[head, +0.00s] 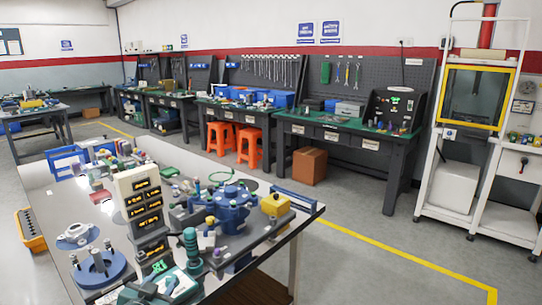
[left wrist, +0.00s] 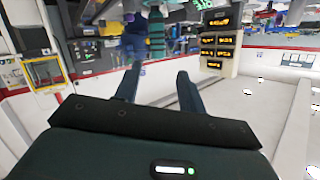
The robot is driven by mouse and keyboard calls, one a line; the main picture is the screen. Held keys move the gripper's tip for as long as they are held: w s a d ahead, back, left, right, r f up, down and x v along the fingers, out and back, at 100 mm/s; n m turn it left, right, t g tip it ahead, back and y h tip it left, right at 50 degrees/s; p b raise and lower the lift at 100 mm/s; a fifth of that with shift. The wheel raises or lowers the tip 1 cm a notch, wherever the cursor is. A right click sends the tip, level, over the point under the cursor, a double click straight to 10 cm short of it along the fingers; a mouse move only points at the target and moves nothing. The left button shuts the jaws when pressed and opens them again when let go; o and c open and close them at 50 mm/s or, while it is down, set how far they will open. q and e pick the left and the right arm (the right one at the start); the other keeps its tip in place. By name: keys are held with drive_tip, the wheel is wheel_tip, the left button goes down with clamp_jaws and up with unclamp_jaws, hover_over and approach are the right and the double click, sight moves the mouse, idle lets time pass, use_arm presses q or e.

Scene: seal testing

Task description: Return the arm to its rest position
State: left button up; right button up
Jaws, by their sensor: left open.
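My left gripper (head: 166,286) shows as a dark teal body low in the head view, at the near edge of the crowded table (head: 50,205). In the left wrist view, the two fingers of my left gripper (left wrist: 158,88) stand apart with nothing between them. A teal ribbed cylinder (head: 191,250) stands close to it; it also shows beyond the fingers in the left wrist view (left wrist: 157,36). My right gripper is not in view.
A pale panel with yellow-lit displays (head: 143,205) stands near the gripper. A blue round fixture (head: 231,208), a yellow block (head: 274,205) and a blue base with metal cylinders (head: 98,268) crowd the table. Open floor (head: 350,265) lies to the right, before the yellow-framed machine (head: 474,97).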

use_arm(q)
drive_tip(key=s+d+f+g+h, duration=0.1)
drive_tip(key=s+d+f, duration=0.3)
drive_tip(key=s, duration=0.5)
drive_tip(key=s+d+f+g+h, duration=0.1)
drive_tip(key=s+d+f+g, duration=0.1)
drive_tip(key=s, duration=0.8)
drive_tip(key=s+d+f+g, duration=0.1)
drive_tip(key=s+d+f, duration=0.4)
drive_tip(key=s, duration=0.5)
drive_tip(key=shift+s+d+f+n+h, duration=0.2)
drive_tip(key=shift+d+f+n+h, duration=0.15)
drive_tip(key=shift+d, duration=0.65)
drive_tip(key=shift+o, duration=0.3)
